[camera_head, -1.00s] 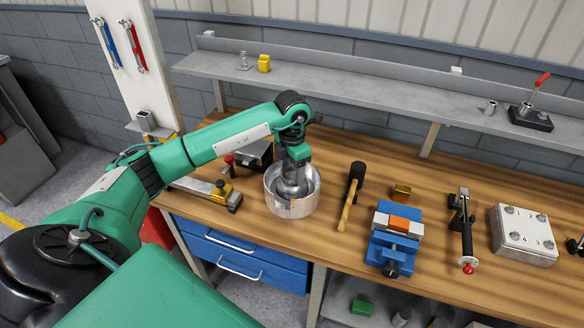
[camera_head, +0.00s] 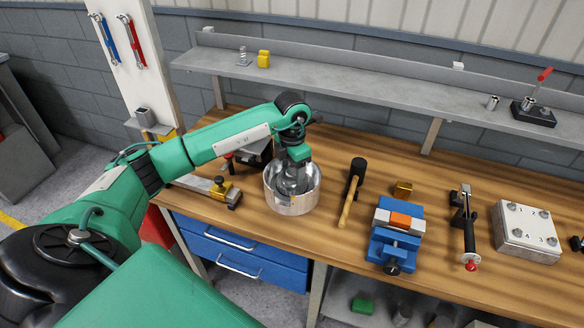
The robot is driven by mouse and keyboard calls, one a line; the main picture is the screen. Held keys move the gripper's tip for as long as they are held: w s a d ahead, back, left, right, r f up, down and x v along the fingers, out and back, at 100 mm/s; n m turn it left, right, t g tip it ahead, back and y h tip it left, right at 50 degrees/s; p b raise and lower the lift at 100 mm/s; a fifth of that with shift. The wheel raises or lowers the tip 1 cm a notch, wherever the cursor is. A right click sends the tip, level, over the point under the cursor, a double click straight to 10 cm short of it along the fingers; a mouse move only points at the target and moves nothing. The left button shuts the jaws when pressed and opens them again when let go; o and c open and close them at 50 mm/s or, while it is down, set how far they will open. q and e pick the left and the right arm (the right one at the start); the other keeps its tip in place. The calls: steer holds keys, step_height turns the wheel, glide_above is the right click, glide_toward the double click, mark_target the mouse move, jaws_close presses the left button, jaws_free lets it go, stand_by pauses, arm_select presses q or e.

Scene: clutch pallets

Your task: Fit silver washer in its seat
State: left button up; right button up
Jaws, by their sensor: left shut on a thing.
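A round silver housing (camera_head: 291,205) stands on the wooden bench, open at the top. My left gripper (camera_head: 290,186) points down inside it, with the fingertips below the rim. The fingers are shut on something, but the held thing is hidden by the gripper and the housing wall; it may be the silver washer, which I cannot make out. The seat is also hidden inside the housing. My right gripper is not in view.
A hammer (camera_head: 354,190) lies right of the housing. A blue vise (camera_head: 393,242) holding an orange block, a black-handled clamp (camera_head: 467,232) and a numbered metal block (camera_head: 525,231) are farther right. A shelf (camera_head: 380,98) runs behind. The bench front is mostly clear.

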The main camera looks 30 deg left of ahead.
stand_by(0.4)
arm_select(q)
steer(key=o, duration=1.5)
steer(key=shift+r+p, duration=0.85)
steer(key=shift+r, duration=0.7)
steer(key=shift+r+p, duration=0.9)
steer(key=shift+r, duration=1)
